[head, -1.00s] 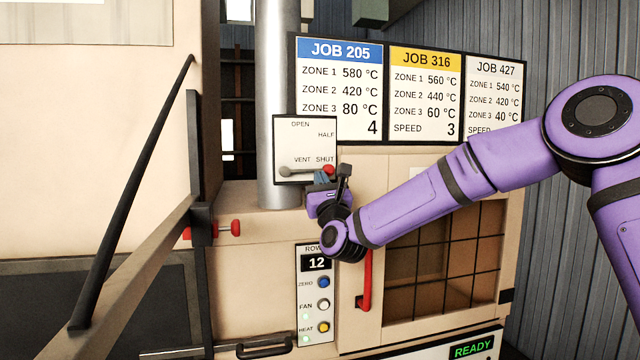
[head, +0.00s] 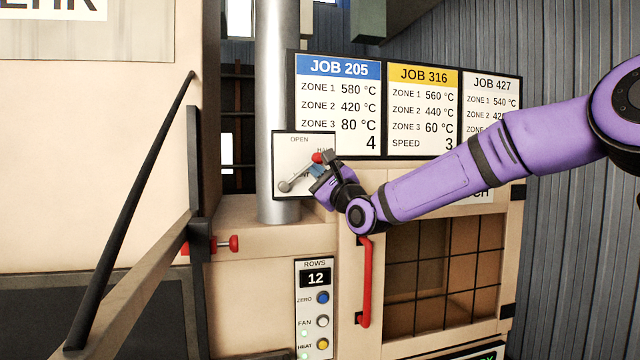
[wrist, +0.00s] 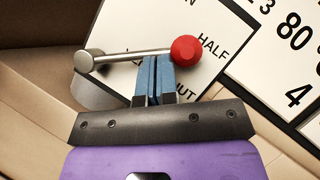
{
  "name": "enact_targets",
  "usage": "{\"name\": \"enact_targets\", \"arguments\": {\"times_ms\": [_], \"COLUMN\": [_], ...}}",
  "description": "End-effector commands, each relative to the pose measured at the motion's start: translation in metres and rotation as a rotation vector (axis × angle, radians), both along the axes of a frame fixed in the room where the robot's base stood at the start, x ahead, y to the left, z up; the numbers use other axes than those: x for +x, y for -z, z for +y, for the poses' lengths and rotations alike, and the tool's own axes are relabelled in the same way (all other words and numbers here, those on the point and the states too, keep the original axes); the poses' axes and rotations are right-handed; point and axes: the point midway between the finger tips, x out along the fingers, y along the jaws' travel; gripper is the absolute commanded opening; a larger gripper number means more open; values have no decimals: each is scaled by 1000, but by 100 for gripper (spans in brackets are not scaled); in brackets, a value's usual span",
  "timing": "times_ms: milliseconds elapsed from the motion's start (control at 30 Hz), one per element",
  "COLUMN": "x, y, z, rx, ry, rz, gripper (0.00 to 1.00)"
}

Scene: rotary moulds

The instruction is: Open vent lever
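The vent lever (head: 302,174) is a grey rod with a red ball knob (head: 318,158) on a white plate (head: 290,150) marked OPEN, HALF and SHUT. Its pivot is at the lower left and the rod slants up to the right, with the knob by HALF. In the wrist view the vent lever (wrist: 125,57) runs across the tips of the blue fingers. My gripper (head: 317,171) is under the rod near the knob; in the wrist view my gripper (wrist: 152,62) has its fingers together, apparently against the rod's lower side, not around it.
A steel pipe (head: 278,100) stands behind the plate. Job boards (head: 339,105) are to the right. Below are a red door handle (head: 365,280), a button panel (head: 315,305) and a red knob (head: 234,243). A black rail (head: 140,190) crosses the left.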

Motion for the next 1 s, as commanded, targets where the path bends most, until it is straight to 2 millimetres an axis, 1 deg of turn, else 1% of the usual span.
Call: {"name": "enact_targets", "arguments": {"times_ms": [33, 300, 700, 867, 1000], "x": [-1, -4, -10, -12, -13], "y": [-5, -23, -40, -43, -44], "z": [1, 12, 34, 41, 46], "rx": [-43, -290, -625, -723, -720], "ry": [0, 1, 0, -1, -1], "rz": [-15, -85, -178, -207, -205], "gripper": [0, 0, 0, 0, 0]}}
